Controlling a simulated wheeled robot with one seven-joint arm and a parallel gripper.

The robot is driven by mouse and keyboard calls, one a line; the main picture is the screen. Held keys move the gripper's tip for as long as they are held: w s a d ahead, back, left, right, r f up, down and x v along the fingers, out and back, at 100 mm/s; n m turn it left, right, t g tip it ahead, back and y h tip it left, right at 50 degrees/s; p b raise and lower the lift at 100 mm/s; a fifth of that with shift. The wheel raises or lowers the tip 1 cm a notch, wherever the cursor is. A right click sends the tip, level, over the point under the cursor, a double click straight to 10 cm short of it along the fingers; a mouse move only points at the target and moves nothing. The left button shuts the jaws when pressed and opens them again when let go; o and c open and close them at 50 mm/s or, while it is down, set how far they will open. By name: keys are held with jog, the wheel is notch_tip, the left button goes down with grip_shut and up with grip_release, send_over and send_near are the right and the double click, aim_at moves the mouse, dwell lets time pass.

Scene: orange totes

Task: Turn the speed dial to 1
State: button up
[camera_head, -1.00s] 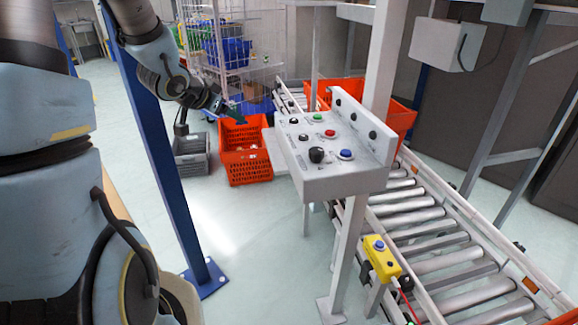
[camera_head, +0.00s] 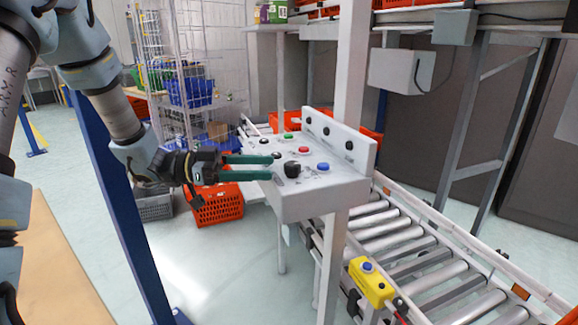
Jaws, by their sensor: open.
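The control panel (camera_head: 325,192) is a light grey box on a post, with several knobs and buttons on top. A large black dial (camera_head: 292,169) stands at its front, left of a blue button (camera_head: 323,167). A smaller black knob (camera_head: 277,155) sits behind it, near a red button (camera_head: 303,149) and a green button (camera_head: 288,136). Any dial markings are too small to read. My gripper (camera_head: 271,167) reaches in from the left with its two green fingers apart. The fingertips are over the panel's left edge, just left of the large black dial. Nothing shows between them.
A roller conveyor (camera_head: 400,235) runs along the right of the panel. A yellow box with a blue button (camera_head: 371,282) is mounted on its near side. An orange tote (camera_head: 218,207) and a grey crate (camera_head: 153,205) stand on the floor behind. A blue post (camera_head: 118,190) rises at left.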

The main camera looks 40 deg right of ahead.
aim_at(292, 163)
jog(key=p+x, duration=0.1)
jog(key=x, duration=0.5)
jog(key=shift+s+d, duration=0.15)
jog(key=shift+d, duration=0.15)
grip_shut()
